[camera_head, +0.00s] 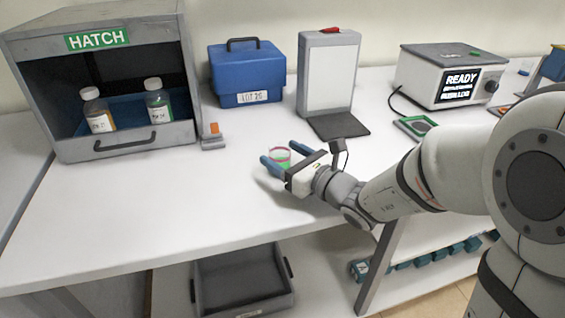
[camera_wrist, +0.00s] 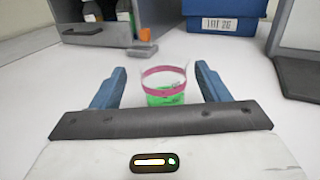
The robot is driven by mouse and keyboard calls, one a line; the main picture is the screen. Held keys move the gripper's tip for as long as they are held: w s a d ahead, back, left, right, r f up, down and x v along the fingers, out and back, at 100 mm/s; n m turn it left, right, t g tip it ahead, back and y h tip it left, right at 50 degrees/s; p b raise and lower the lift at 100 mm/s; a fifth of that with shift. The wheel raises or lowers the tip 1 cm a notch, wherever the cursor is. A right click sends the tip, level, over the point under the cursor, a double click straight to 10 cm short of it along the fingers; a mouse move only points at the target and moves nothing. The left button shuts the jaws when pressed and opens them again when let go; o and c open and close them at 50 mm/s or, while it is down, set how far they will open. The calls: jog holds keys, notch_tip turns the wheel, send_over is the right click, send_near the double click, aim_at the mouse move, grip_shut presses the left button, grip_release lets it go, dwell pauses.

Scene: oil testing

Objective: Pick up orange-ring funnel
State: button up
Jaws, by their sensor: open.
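A small clear cup-like vessel (camera_head: 280,157) with a pink-red ring and a green lower part stands upright on the white bench. It also shows in the wrist view (camera_wrist: 164,84). I cannot tell if it is a funnel, and I see no ring that is clearly orange. My gripper (camera_head: 284,156) is low over the bench and open, its two blue fingers on either side of the vessel. In the wrist view my gripper (camera_wrist: 158,76) shows gaps between both fingers and the vessel; its near base is partly hidden by the gripper body.
A grey hatch box (camera_head: 150,145) with two bottles stands left, a small orange-topped block (camera_head: 214,137) beside it. A blue case (camera_head: 246,77), a panel stand (camera_head: 328,80) and a display device (camera_head: 440,78) stand behind. The bench front left is clear.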

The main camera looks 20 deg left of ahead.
aim_at(274, 146)
jog(key=x, duration=0.4)
jog(key=shift+w+r, duration=0.15)
jog(key=shift+w, duration=0.15)
jog(key=shift+c, duration=0.3)
jog(key=c, duration=1)
